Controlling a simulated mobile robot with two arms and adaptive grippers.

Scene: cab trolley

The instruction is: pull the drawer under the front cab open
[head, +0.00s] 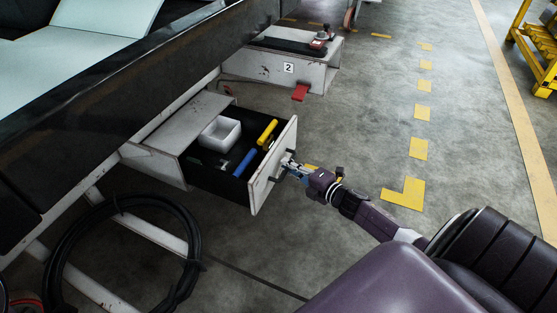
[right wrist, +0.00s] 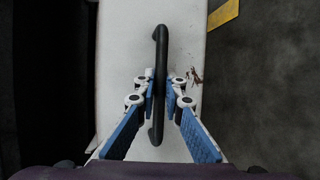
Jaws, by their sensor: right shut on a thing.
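The drawer (head: 259,178) under the cab is pulled out, with its white front panel facing right and its inside open to view. Its black bar handle (right wrist: 160,85) runs top to bottom in the right wrist view. My right gripper (head: 287,167) is at the drawer front, and in the right wrist view its blue-padded fingers (right wrist: 160,92) are shut on the handle from both sides. In the head view the gripper partly hides the handle. My left gripper is not in view.
Inside the drawer are a white bin (head: 220,133), a yellow item (head: 267,132) and a blue item (head: 245,162). A coiled black hose (head: 190,245) hangs in front at left. A box numbered 2 (head: 310,75) stands behind.

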